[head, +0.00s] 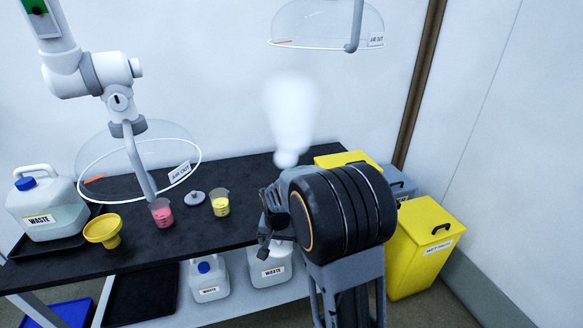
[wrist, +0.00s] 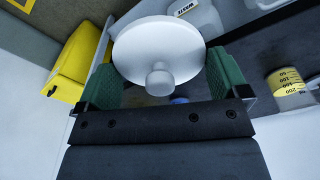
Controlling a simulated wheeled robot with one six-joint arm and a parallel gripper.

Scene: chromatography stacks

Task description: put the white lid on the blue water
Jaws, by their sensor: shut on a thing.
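The white lid (wrist: 158,50), a round disc with a knob, is between the green fingers of my gripper (wrist: 162,75) in the wrist view. My gripper is shut on it. In the head view my gripper (head: 266,228) is at the front edge of the black bench, right of the yellow beaker, and the lid in it cannot be made out. Another pale lid with a knob (head: 194,197) lies on the bench between the pink beaker (head: 161,212) and the yellow beaker (head: 220,203). I cannot see the blue water in either view; my arm hides part of the bench.
A white vapour plume (head: 291,110) rises behind my arm. A yellow funnel (head: 103,231) and a waste jug (head: 45,205) stand at the left. An extraction hood (head: 138,160) hangs low over the bench. Yellow bins (head: 425,245) stand at the right; more jugs (head: 209,279) are below.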

